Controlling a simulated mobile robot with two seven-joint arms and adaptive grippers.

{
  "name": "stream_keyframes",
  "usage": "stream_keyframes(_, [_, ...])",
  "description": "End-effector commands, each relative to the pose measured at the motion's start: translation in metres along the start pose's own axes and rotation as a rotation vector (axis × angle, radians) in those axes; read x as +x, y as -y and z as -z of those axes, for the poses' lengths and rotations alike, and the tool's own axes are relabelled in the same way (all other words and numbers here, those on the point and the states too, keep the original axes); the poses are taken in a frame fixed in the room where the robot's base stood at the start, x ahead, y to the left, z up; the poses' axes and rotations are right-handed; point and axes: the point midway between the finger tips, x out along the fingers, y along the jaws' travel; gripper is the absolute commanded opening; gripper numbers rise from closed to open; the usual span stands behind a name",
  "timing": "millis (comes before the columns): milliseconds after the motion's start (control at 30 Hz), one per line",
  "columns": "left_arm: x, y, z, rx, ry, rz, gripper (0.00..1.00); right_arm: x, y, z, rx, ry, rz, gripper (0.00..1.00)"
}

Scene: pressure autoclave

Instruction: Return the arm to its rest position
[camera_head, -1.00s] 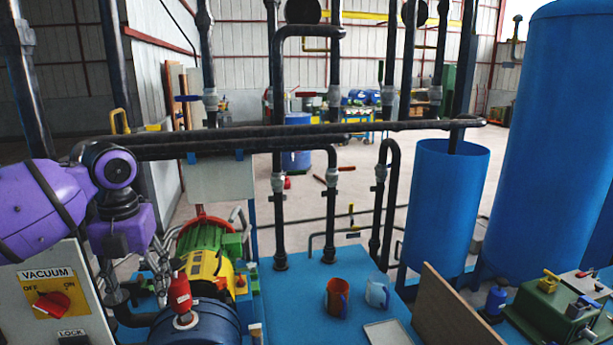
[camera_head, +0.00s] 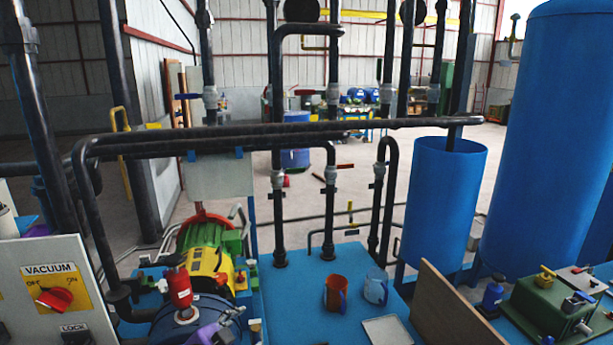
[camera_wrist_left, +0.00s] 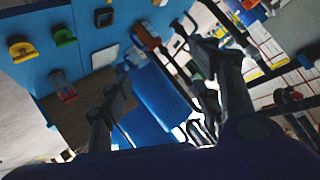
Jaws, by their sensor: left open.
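My left gripper (camera_wrist_left: 155,62) is open, its two dark fingers spread wide with nothing between them in the left wrist view. In the head view, a small purple and grey part of my arm shows at the bottom edge, over the front of the blue round vessel (camera_head: 165,330). The rest of that arm is mostly outside the head view. The vessel has a red fitting (camera_head: 180,288) standing upright on top. My right gripper is not in view.
The vacuum panel (camera_head: 90,305) with a red knob (camera_head: 54,298) stands at left. Black pipes (camera_head: 300,133) cross behind.

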Motion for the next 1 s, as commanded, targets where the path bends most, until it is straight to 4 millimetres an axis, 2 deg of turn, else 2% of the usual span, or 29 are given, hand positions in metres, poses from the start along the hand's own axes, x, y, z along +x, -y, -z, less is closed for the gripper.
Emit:
stream_keyframes(33, [-0.007,-0.028,-0.022,-0.110,-0.006,0.015,0.58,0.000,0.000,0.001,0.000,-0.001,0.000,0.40])
stream_keyframes(167, [-0.034,-0.079,-0.071,-0.338,-0.006,0.075,0.58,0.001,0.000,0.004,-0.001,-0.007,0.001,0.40])
stream_keyframes(267, [-0.062,-0.120,-0.113,-0.477,0.032,0.124,0.58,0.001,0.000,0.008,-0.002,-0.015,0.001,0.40])
stream_keyframes(400, [-0.113,-0.180,-0.177,-0.604,0.151,0.177,0.58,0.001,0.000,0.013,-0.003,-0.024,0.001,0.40])
stream_keyframes(500, [-0.145,-0.220,-0.212,-0.685,0.244,0.189,0.58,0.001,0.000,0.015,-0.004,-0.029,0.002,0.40])
stream_keyframes(600, [-0.171,-0.250,-0.235,-0.743,0.311,0.192,0.58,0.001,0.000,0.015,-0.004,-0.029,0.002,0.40])
stream_keyframes(700, [-0.187,-0.268,-0.247,-0.769,0.351,0.189,0.58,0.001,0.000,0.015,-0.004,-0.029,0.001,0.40])
stream_keyframes(800, [-0.194,-0.275,-0.253,-0.773,0.368,0.186,0.58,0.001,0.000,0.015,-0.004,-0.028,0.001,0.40])
stream_keyframes(1000, [-0.194,-0.276,-0.253,-0.772,0.371,0.184,0.58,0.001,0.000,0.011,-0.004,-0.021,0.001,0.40])
